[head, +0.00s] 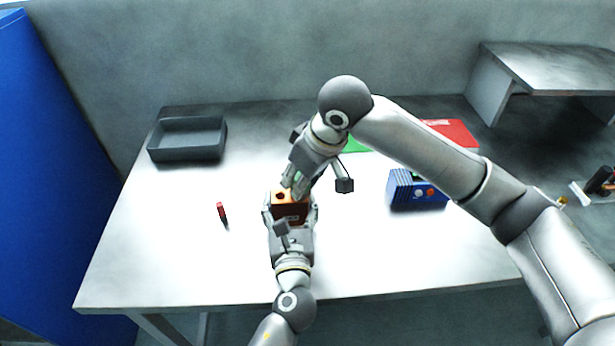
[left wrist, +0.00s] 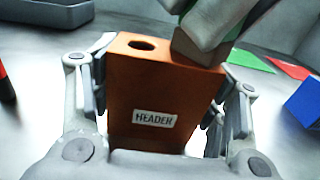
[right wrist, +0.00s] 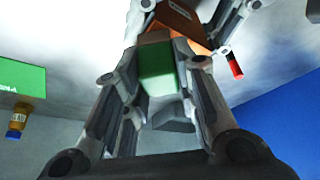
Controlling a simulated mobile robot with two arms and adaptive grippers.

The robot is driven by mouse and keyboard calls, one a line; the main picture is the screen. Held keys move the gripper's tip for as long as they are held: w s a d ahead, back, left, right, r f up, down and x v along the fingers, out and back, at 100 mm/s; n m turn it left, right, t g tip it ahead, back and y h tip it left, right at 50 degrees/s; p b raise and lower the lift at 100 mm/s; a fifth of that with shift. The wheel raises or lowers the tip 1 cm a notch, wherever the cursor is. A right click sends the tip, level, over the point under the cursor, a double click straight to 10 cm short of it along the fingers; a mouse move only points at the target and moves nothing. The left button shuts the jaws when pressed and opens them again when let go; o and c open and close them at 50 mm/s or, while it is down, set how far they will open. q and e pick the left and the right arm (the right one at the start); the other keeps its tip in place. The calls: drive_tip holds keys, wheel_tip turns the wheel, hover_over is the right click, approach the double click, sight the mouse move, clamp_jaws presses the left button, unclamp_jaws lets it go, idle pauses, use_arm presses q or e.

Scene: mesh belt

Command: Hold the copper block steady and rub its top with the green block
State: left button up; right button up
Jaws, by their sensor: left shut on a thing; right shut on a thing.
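The copper block (head: 289,211) stands upright on the table, with a HEADER label and a round hole in its top, clear in the left wrist view (left wrist: 160,88). My left gripper (head: 291,216) is shut on its sides, one finger on each side. My right gripper (head: 292,187) comes down from above, shut on the green block (right wrist: 158,70). The green block has a grey-brown layer on its lower end (left wrist: 198,50), which appears to rest on the right part of the copper block's top, beside the hole. In the head view my right gripper mostly hides the green block.
A dark grey tray (head: 187,141) stands at the back left. A small red item (head: 222,212) lies left of the copper block. A blue box (head: 415,189) is to the right, with green (head: 355,146) and red (head: 452,132) mats behind. The front left table is clear.

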drive_tip(key=a, duration=0.3)
drive_tip(key=shift+a, duration=0.2)
wheel_tip(320, 180, up, 2)
drive_tip(key=shift+r, duration=3.05)
use_arm(q)
drive_tip(key=o, duration=1.2)
drive_tip(key=s, duration=1.2)
